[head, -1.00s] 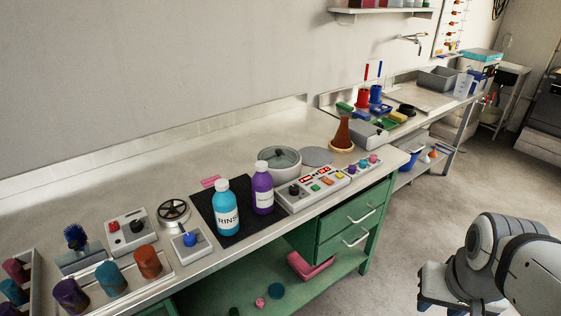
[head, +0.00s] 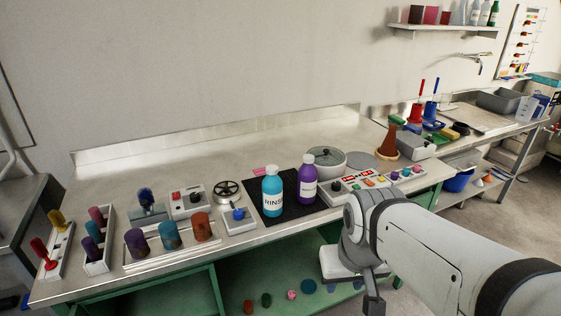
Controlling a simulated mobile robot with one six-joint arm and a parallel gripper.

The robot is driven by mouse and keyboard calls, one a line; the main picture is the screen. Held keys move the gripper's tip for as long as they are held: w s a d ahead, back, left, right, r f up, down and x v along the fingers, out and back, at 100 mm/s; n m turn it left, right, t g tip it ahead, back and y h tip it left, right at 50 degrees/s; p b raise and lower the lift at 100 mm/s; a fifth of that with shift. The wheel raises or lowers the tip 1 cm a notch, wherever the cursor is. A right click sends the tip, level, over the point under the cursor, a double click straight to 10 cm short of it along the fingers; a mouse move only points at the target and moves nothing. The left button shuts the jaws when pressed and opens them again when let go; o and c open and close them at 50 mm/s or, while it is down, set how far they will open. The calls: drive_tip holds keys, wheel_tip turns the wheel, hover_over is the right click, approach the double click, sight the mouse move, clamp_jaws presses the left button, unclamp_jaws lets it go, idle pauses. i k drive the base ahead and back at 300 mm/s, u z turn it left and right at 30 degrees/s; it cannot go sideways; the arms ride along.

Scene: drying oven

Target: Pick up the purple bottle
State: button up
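The purple bottle (head: 308,182) with a white cap and white label stands upright on a black mat (head: 272,217) on the bench. A blue bottle (head: 272,192) labelled RINSE stands just left of it, slightly nearer. My gripper (head: 372,303) is low in front of the bench, to the right of and below the purple bottle and apart from it. Only a dark finger-like part of it shows below my wrist, so its opening cannot be made out.
A lidded grey pot (head: 326,161) stands behind and right of the purple bottle. A control box (head: 350,185) with coloured buttons is to its right. A small box with a blue knob (head: 239,219) is left of the mat. The bench's back strip is clear.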

sight(307, 182)
drive_tip(key=z, duration=0.05)
drive_tip(key=i, duration=1)
drive_tip(key=u, duration=0.05)
